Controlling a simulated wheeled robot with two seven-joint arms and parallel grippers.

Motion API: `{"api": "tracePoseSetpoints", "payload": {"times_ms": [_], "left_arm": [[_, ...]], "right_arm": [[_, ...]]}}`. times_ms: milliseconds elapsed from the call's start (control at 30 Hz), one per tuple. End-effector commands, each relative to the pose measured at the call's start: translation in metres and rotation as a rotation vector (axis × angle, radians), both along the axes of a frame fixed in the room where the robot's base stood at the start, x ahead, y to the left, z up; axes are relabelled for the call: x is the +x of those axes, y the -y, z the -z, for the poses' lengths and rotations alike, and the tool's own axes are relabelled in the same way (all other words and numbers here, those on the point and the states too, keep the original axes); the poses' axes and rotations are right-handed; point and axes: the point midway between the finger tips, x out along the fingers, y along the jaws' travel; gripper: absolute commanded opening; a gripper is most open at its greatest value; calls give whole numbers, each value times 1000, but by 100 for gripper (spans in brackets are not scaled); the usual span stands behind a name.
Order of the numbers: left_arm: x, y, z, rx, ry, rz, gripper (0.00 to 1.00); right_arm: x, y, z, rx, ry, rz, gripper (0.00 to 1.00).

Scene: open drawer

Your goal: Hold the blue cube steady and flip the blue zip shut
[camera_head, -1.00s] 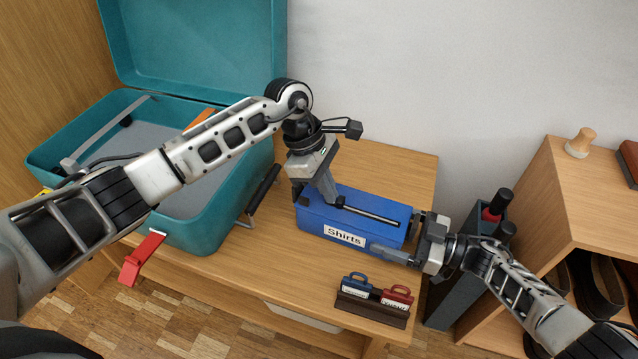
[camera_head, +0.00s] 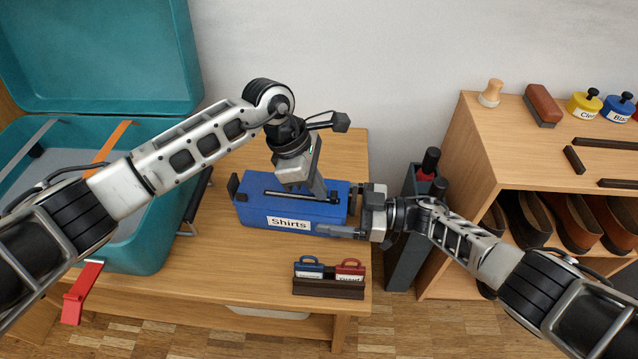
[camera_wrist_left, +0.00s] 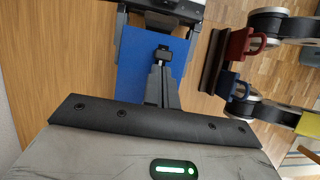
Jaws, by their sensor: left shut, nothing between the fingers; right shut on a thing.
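The blue cube (camera_head: 252,212), a box labelled "Shirts", sits on the wooden bench top. A dark zip strip (camera_head: 285,194) runs along its top. My left gripper (camera_head: 320,192) is shut and empty, pointing down at the right part of the strip; in the left wrist view its fingers (camera_wrist_left: 162,65) are over the cube's blue top (camera_wrist_left: 135,65). Whether it touches the zip pull I cannot tell, as the fingers hide that spot. My right gripper (camera_head: 352,215) is shut on the cube's right end, one finger along the front face.
An open teal suitcase (camera_head: 165,215) stands at the left, with a red tag (camera_head: 80,290). A small rack (camera_head: 328,288) with blue and red tags is in front of the cube. A dark grey bin (camera_head: 403,245) and a shoe shelf (camera_head: 450,175) stand to the right.

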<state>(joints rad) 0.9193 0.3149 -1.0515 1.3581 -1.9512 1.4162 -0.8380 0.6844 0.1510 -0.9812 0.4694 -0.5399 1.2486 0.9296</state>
Motion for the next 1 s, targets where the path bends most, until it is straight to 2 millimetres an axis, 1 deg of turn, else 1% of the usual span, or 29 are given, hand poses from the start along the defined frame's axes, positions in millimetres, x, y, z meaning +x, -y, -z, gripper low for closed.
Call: {"api": "tracePoseSetpoints", "payload": {"times_ms": [167,400,500,600,700,800,1000], "left_arm": [[4,-35,0,7,2,-7,0],[7,-56,-52,4,6,-2,0],[7,-62,-69,5,4,-2,0],[8,-67,-82,5,4,-2,0],[8,-70,-89,5,2,-2,0],[8,-72,-93,4,1,-1,0],[8,-72,-93,4,1,-2,0]], "right_arm": [[0,-1,0,1,0,0,52],[0,0,0,1,0,0,52],[0,0,0,1,0,-1,52],[0,0,0,1,0,-1,52],[0,0,0,1,0,-1,52],[0,0,0,1,-1,-1,52],[0,0,0,1,-1,-1,52]]}}
